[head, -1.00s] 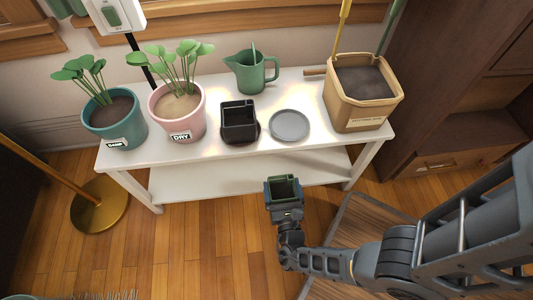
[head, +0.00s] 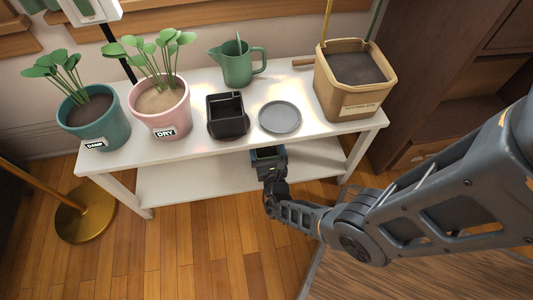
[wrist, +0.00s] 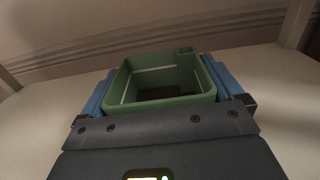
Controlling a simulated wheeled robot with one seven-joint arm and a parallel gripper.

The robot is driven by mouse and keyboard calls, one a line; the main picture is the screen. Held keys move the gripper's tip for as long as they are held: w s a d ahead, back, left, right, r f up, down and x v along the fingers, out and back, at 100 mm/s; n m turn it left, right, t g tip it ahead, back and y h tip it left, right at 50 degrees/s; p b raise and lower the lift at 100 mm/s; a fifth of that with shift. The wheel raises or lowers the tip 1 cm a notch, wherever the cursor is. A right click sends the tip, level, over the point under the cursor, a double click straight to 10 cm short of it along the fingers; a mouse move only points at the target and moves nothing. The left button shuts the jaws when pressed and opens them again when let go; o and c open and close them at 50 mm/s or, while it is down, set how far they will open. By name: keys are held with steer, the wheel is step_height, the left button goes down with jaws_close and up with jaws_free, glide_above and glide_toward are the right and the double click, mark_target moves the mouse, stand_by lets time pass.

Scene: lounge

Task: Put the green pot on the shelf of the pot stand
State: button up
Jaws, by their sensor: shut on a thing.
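The green pot (wrist: 163,80) is a small square, empty, open-topped pot, upright in the wrist view. My gripper (head: 268,156) is shut on it, with blue finger pads at its left and right sides. The pot stand is a white two-tier table (head: 300,80). Its lower shelf (head: 190,184) is bare where I see it. In the head view my gripper and the pot are at the front edge of the top, between the top and the lower shelf. The top partly hides the pot there. I cannot tell whether the pot touches the shelf.
On the top stand a teal potted plant (head: 97,128), a pink potted plant (head: 160,116), a black square pot (head: 226,118), a grey saucer (head: 280,117), a green watering can (head: 237,66) and a tan soil bin (head: 345,105). A brass lamp base (head: 84,216) is at left.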

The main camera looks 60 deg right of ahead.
steer(key=shift+w+f+b, duration=0.1)
steer(key=shift+f+b, duration=0.2)
steer(key=shift+f, duration=0.55)
steer(key=shift+r, duration=0.1)
steer(key=o, duration=0.7)
